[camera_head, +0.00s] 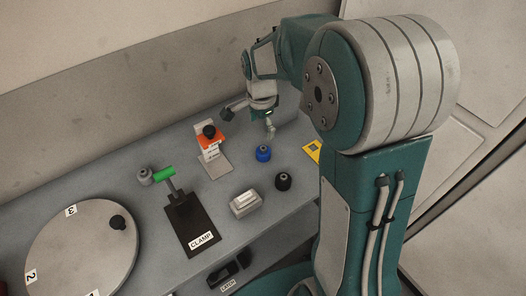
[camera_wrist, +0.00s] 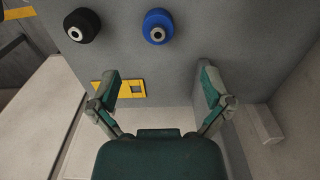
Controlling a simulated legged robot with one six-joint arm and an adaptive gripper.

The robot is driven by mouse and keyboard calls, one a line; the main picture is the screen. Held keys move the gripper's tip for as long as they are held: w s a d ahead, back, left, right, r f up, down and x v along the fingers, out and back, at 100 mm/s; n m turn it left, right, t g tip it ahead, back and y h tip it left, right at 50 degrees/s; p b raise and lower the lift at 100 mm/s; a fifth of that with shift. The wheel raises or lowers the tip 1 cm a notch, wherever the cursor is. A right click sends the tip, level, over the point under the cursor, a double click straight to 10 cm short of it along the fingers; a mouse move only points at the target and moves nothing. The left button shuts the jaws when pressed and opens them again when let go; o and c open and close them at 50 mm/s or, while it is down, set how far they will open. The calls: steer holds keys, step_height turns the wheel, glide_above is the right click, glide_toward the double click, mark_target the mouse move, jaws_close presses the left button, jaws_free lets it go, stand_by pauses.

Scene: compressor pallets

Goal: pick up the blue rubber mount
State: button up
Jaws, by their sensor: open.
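The blue rubber mount (camera_head: 263,153) is a short blue cylinder with a dark hole in its top, standing on the grey table. It also shows in the wrist view (camera_wrist: 159,27), near the top middle, with a pale metal ring on its face. My gripper (camera_head: 270,131) is above the table by the blue mount in the head view. In the wrist view my gripper (camera_wrist: 163,85) has its two fingers spread wide with nothing between them. The blue mount lies beyond the fingertips, apart from them.
A black mount (camera_head: 283,181) stands near the blue one, also in the wrist view (camera_wrist: 82,25). A yellow plate (camera_head: 313,150), a grey labelled block (camera_head: 245,204), an orange-topped stand (camera_head: 211,147), a green-handled clamp (camera_head: 186,215) and a round numbered disc (camera_head: 80,250) share the table.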

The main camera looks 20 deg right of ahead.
mark_target(264, 148)
step_height(264, 148, down, 4)
steer(key=shift+f, duration=0.15)
steer(key=shift+d+f, duration=0.25)
steer(key=shift+f, duration=0.3)
step_height(264, 148, down, 4)
steer(key=shift+r, duration=0.1)
steer(key=shift+f, duration=0.45)
steer(key=shift+a, duration=0.1)
steer(key=c, duration=1.2)
